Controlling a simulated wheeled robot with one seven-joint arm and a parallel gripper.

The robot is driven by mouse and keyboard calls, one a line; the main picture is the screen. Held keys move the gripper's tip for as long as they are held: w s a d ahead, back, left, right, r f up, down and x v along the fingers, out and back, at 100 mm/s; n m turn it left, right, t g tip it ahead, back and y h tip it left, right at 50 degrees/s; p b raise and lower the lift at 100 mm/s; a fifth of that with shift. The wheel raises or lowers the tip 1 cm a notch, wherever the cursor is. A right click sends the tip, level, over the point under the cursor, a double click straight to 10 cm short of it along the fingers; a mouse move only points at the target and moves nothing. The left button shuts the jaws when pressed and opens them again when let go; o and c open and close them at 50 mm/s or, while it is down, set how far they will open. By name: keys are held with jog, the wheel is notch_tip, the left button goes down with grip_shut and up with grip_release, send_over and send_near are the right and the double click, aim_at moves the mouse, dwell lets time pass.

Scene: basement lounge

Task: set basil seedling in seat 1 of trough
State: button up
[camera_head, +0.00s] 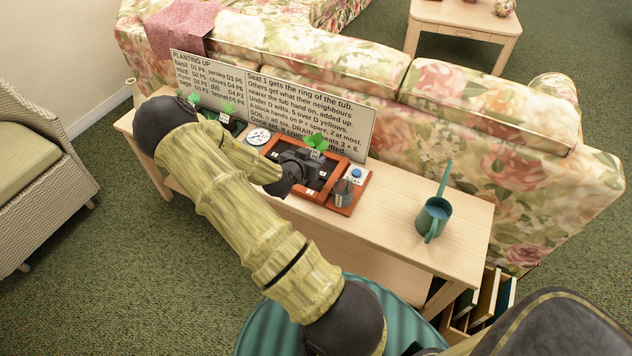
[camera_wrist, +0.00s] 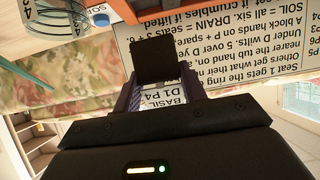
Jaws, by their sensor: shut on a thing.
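My gripper (camera_head: 303,165) is over the wooden trough (camera_head: 318,199) on the console table, shut on the basil seedling. The seedling's green leaves (camera_head: 317,143) rise beyond the gripper, with a small white tag below them. In the wrist view the gripper (camera_wrist: 160,92) has a finger on each side of a white label reading "BASIL D1 P4" (camera_wrist: 174,100), with a dark block above it. The trough has an orange rim and dark seats. My gripper covers part of it, so I cannot tell which seat is below or whether the seedling touches it.
A text sign (camera_head: 300,115) stands behind the trough. A white dial (camera_head: 258,137) and other seedlings (camera_head: 228,108) are left. A green watering can (camera_head: 433,215) stands right.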

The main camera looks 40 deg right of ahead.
jog(key=shift+s+d+r, duration=0.15)
jog(key=shift+s+d, duration=0.15)
jog(key=shift+f+b, duration=0.4)
jog(key=shift+f, duration=2.75)
jog(key=shift+f, duration=1.85)
